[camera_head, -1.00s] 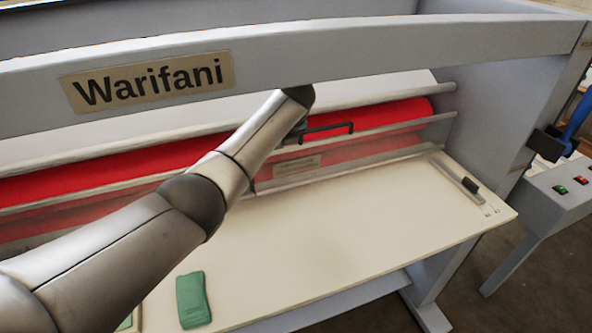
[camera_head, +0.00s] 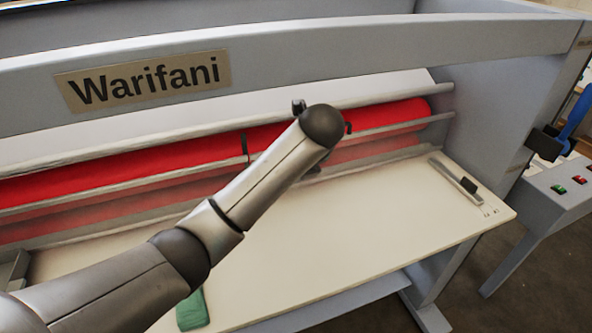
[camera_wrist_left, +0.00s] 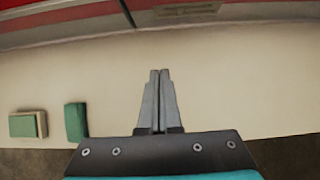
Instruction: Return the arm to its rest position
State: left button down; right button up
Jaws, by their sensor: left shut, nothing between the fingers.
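My left arm (camera_head: 270,178) comes in from the left in the head view and reaches up over the white table of the laminator, its rounded dark joint in front of the red roller. The arm hides most of its own gripper there. In the left wrist view my left gripper (camera_wrist_left: 160,74) has its two fingers together with nothing between them. It shows over the bare table, apart from the things on it. My right gripper is in neither view.
The laminator's grey beam with the Warifani plate (camera_head: 137,82) crosses above the red roller (camera_head: 395,113). A green cloth-like piece (camera_wrist_left: 75,122) and a green block (camera_wrist_left: 28,125) lie on the table (camera_head: 390,220). A button box (camera_head: 565,190) stands at right.

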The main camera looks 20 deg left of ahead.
pick_arm(q)
jog(key=s+d+f+n+g+h, duration=0.1)
jog(key=s+d+f+n+h, duration=0.2)
jog(key=s+f+n, duration=1)
jog(key=s+a+n+h, duration=0.1)
jog(key=s+a+n, duration=0.1)
jog(key=s+n, duration=0.65)
jog(key=s+a+n, duration=0.2)
jog(key=s+n, duration=0.4)
jog(key=s, duration=0.5)
notch_tip(320, 180, down, 32)
jog(key=s+g+b, duration=0.2)
jog(key=b, duration=0.9)
jog(key=s+a+f+b, duration=0.1)
jog(key=s+f+b, duration=0.3)
jog(key=f, duration=0.5)
jog(key=s+a+f+g+b, duration=0.1)
jog(key=s+f+b, duration=0.3)
jog(key=f, duration=0.5)
jog(key=s+f+m+b, duration=0.1)
jog(key=s+f+b, duration=0.3)
jog(key=s+f, duration=0.3)
jog(key=shift+s+a+f, duration=0.3)
jog(key=shift+a+f, duration=0.1)
jog(key=shift+f, duration=0.55)
